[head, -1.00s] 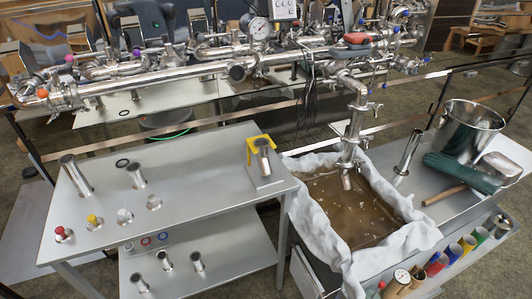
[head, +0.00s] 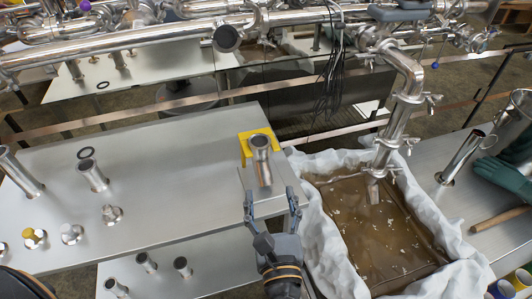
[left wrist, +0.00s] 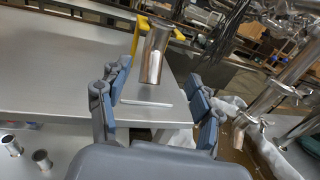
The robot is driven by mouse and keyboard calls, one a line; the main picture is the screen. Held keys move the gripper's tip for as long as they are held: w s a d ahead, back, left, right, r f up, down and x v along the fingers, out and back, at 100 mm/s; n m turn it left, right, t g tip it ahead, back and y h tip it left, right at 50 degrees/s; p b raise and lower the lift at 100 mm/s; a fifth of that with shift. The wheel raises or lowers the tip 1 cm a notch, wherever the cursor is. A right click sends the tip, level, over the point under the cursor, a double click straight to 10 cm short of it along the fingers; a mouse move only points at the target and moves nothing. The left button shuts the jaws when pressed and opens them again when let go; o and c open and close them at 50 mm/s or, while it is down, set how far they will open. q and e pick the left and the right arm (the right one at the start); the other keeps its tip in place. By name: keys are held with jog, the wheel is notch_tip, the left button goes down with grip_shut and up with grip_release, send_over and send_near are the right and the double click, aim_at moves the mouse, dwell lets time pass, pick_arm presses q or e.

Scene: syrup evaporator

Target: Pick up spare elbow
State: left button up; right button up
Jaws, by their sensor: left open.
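The spare elbow (head: 262,162), a short shiny steel pipe piece, stands at the right end of the grey table, in front of a yellow bracket (head: 257,139). In the left wrist view the elbow (left wrist: 155,52) shows upright just beyond the fingertips. My left gripper (head: 271,197) is open and empty, its two fingers spread on the near side of the elbow, apart from it. The same gripper (left wrist: 157,100) frames the table edge in the left wrist view. My right gripper is not seen.
Several steel pipe stubs and caps stand on the left of the grey table (head: 170,180). A cloth-lined pan of brown liquid (head: 365,235) is to the right, under a vertical steel pipe (head: 398,130). A long steel pipe (head: 130,40) crosses behind.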

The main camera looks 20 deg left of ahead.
aim_at(261, 162)
pick_arm(q)
jog(key=p+x, duration=0.2)
jog(key=x, duration=0.5)
jog(key=shift+w+a+r, duration=0.1)
jog(key=shift+w+a, duration=0.25)
jog(key=shift+w, duration=0.2)
jog(key=w, duration=0.1)
jog(key=w+a+p, duration=0.1)
jog(key=w+a+f, duration=0.1)
jog(key=w, duration=0.1)
jog(key=shift+w+a+p, duration=0.15)
jog(key=shift+a+p, duration=0.05)
jog(key=shift+p, duration=0.15)
jog(key=c, duration=1.4)
grip_shut()
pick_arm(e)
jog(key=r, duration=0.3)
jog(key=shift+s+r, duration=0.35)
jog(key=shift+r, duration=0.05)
